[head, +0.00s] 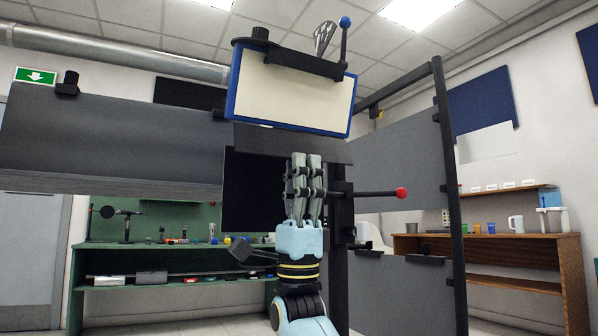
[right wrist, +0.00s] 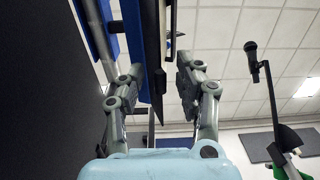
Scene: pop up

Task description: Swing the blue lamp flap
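The blue lamp flap (head: 293,95) is a pale panel in a blue frame, tilted slightly, high in the middle of the head view. A black bar with a blue-knobbed lever (head: 345,22) runs along its top. My right gripper (head: 306,156) points up just below the flap's lower edge, in front of a dark plate (head: 260,140). In the right wrist view, its fingers stand apart, with a dark panel edge (right wrist: 155,60) and blue framing (right wrist: 95,40) beyond and between them. Contact cannot be told. My left gripper is not in view.
A rod with a red knob (head: 402,193) sticks out right of my right gripper. Wide grey panels stand at left (head: 110,140) and right (head: 400,150) in a black frame. A green bench (head: 170,286) and wooden shelves (head: 570,270) stand behind.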

